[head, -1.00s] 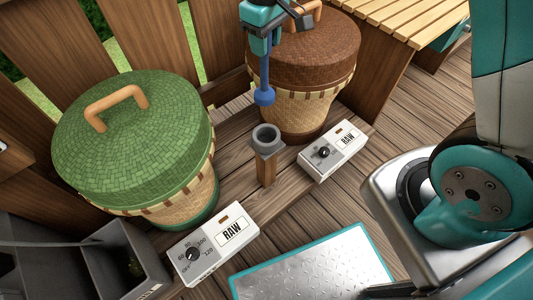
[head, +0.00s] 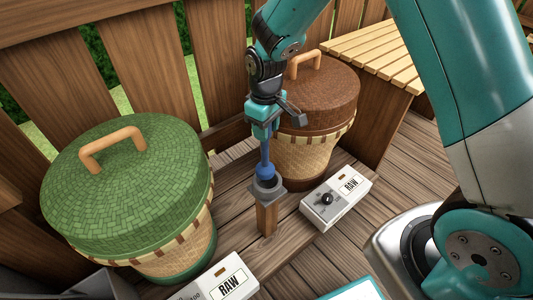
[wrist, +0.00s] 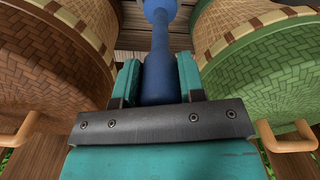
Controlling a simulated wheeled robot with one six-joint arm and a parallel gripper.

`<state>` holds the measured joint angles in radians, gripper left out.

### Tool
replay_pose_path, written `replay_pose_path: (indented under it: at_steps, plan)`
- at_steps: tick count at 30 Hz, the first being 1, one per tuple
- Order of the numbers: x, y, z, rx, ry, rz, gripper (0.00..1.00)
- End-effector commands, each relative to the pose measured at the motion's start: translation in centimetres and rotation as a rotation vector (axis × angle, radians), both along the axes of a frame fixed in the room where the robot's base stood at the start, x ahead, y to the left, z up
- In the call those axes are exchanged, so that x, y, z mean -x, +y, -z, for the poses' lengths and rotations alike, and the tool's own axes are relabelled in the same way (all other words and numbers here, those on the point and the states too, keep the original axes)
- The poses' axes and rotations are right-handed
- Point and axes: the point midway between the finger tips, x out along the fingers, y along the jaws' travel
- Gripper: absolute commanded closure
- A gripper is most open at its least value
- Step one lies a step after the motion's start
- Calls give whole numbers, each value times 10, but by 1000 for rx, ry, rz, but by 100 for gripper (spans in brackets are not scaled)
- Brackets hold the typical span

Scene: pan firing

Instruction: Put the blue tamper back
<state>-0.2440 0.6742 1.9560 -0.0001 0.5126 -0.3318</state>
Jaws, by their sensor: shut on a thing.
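The blue tamper (head: 265,168) hangs upright from my gripper (head: 263,128), its round blue head low. My gripper is shut on the tamper's handle; in the wrist view the handle (wrist: 159,75) sits between the two teal fingers. A grey ring holder (head: 267,188) on a wooden post stands directly below the tamper. The tamper's head is at the holder's opening; I cannot tell whether it touches the ring. The holder does not show clearly in the wrist view.
A green-lidded basket (head: 130,185) stands left of the holder and a brown-lidded basket (head: 315,95) behind it to the right. White RAW dial boxes stand at the right (head: 336,198) and at the front (head: 222,281). A slatted wooden bench (head: 375,50) is at the back right.

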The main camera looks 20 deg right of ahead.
Motion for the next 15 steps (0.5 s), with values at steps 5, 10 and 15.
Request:
replay_pose_path:
  at_steps: [5, 10, 15]
  plan:
    - [0, 0, 30, -1, -1, 0, 100]
    - [0, 1, 41, -1, -2, -1, 100]
    - [-1, 1, 65, -2, -1, -2, 100]
